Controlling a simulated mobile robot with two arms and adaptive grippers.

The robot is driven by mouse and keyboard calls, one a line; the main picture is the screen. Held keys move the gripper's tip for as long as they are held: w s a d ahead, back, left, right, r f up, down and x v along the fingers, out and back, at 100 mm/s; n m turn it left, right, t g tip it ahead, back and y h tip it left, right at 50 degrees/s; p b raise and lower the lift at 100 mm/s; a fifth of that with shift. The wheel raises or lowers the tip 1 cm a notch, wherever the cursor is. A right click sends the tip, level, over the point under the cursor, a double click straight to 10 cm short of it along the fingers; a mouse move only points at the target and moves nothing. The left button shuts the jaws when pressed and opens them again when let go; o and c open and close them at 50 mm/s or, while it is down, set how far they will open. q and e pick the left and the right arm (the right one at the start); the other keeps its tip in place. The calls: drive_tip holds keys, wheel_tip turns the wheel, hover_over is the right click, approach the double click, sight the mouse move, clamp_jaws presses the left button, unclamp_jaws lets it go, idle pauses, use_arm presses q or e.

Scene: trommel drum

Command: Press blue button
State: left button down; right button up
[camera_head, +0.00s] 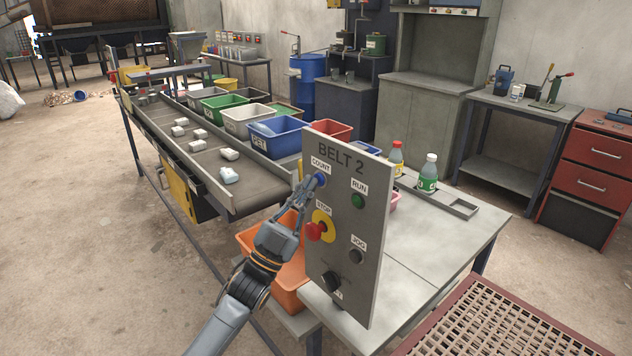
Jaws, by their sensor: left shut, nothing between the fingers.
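The grey control panel (345,165) marked BELT 2 stands upright on the front table. The blue button (320,180) is at its upper left, under the label COUNT. My left gripper (313,184) is shut and empty, with its fingertips at the blue button's left edge. I cannot tell whether they touch it. Below it is the red stop button (316,231) on a yellow plate. A green RUN button (357,201) and a black JOG button (356,256) sit on the right side. My right gripper is not in view.
An orange bin (288,285) stands behind my left arm, below the panel. The conveyor belt (205,160) with white pieces runs back to the left. Two bottles (428,175) stand behind the panel. A red-framed grate (490,325) is at front right.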

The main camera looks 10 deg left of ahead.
use_arm(q)
drive_tip(key=shift+w+d, duration=0.1)
idle(0.5)
drive_tip(key=shift+s+a, duration=0.55)
drive_tip(key=shift+s, duration=0.15)
drive_tip(key=shift+p, duration=0.35)
drive_tip(key=shift+s+a+p, duration=0.35)
drive_tip(key=shift+s+a, duration=0.45)
drive_tip(key=shift+s, duration=0.2)
drive_tip(key=shift+s+a+p, duration=0.35)
drive_tip(key=shift+s+a, duration=0.4)
drive_tip(key=shift+s, duration=0.2)
